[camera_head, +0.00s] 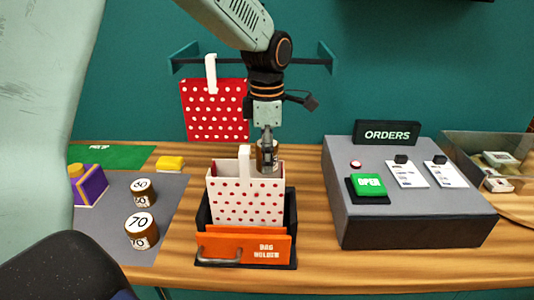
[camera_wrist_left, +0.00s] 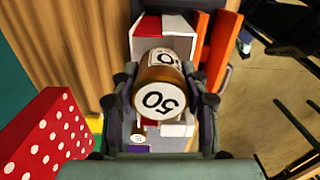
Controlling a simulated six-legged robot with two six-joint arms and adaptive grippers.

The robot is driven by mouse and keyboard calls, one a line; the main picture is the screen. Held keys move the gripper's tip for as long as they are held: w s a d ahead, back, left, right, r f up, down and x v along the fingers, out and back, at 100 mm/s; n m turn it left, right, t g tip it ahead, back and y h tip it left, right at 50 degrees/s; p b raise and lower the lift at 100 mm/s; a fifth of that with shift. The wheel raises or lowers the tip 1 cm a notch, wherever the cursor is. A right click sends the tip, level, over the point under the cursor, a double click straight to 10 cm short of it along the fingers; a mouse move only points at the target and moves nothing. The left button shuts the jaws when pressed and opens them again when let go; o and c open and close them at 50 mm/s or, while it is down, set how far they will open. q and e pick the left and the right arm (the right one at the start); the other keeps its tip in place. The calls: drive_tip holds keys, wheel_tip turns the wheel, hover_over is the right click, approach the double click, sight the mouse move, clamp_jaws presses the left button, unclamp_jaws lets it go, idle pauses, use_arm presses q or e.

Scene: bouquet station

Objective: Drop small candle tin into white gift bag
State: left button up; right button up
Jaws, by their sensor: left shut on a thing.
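My left gripper (camera_head: 267,150) comes down from above and is shut on a small brown candle tin (camera_head: 275,160). In the left wrist view, the tin (camera_wrist_left: 158,84) sits between the fingers, and its white lid reads 50. The white gift bag (camera_head: 245,205) has red dots and a white handle and stands upright in a black and orange bag holder (camera_head: 243,248). The tin is at the bag's open top, toward its right side. In the left wrist view the bag (camera_wrist_left: 178,24) is just beyond the tin. Its inside is mostly hidden. My right gripper is not in view.
Tins marked 60 (camera_head: 142,192) and 70 (camera_head: 141,230) stand on a grey mat (camera_head: 117,247) at left, near a purple box (camera_head: 90,186) and yellow block (camera_head: 170,163). A red dotted bag (camera_head: 215,110) hangs behind. A grey orders console (camera_head: 415,225) stands at right.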

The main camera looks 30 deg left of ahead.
use_arm(q)
drive_tip(key=o, duration=1.2)
drive_tip(key=shift+s+d, duration=0.1)
drive_tip(key=shift+o, duration=0.5)
drive_tip(key=shift+r, duration=0.1)
drive_tip(key=shift+r+p, duration=4)
drive_tip(key=shift+p, duration=0.1)
drive_tip(key=shift+f, duration=0.1)
